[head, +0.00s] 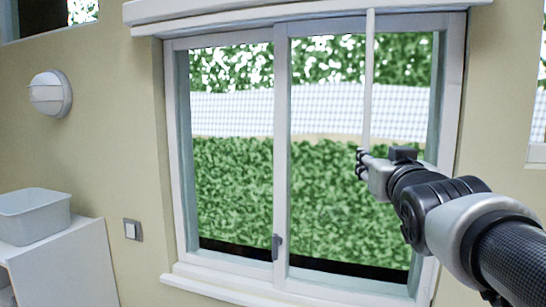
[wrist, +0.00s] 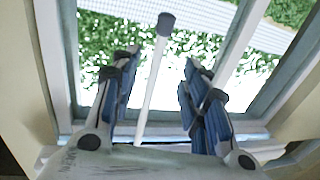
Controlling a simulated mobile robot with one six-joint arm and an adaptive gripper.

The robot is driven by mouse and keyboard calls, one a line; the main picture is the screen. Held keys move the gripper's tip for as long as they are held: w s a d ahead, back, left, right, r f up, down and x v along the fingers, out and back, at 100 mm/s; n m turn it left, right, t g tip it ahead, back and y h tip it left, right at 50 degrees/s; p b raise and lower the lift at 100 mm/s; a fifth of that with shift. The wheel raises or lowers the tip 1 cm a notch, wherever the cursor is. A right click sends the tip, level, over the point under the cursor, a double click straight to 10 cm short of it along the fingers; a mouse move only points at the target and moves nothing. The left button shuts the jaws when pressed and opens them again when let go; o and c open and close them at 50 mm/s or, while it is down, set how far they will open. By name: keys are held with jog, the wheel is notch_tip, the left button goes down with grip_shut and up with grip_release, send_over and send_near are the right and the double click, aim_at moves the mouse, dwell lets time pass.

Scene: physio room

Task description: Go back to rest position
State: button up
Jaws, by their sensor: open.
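My gripper (head: 362,166) is in front of the right pane of the window (head: 280,150), at the lower end of the visible part of a thin white rod (head: 369,80). In the wrist view my gripper (wrist: 160,66) is open, with its two blue-padded fingers apart. The white rod (wrist: 152,88) with a dark grey end cap (wrist: 166,24) shows between the fingers there. I see no clear contact, and cannot tell how deep between them it lies. In the head view the rod hangs from the white casing (head: 300,12) above the window; its lower end is hidden.
A dark handle (head: 277,246) sits on the window's middle frame. A light switch (head: 132,230) and a round wall lamp (head: 49,93) are on the wall at left. A grey-blue tub (head: 35,214) stands on a white cabinet (head: 75,265) at lower left.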

jog(key=shift+f, duration=0.15)
jog(key=s+a+f+g+y+b, duration=0.1)
jog(key=s+a+f+g+b, duration=0.2)
jog(key=s+f, duration=0.6)
jog(key=s+a+f+n+g+y+b, duration=0.1)
jog(key=s+a+f+g+b, duration=0.3)
jog(key=f, duration=2)
jog(key=s+a+f+n+g+y+b, duration=0.1)
jog(key=s+a+f+g+b, duration=0.2)
jog(key=s+f+g+b, duration=0.3)
jog(key=s+f+b, duration=0.4)
jog(key=s+f, duration=0.6)
jog(key=f, duration=0.1)
jog(key=shift+a+f, duration=0.2)
jog(key=shift+a, duration=0.15)
jog(key=shift+c, duration=0.4)
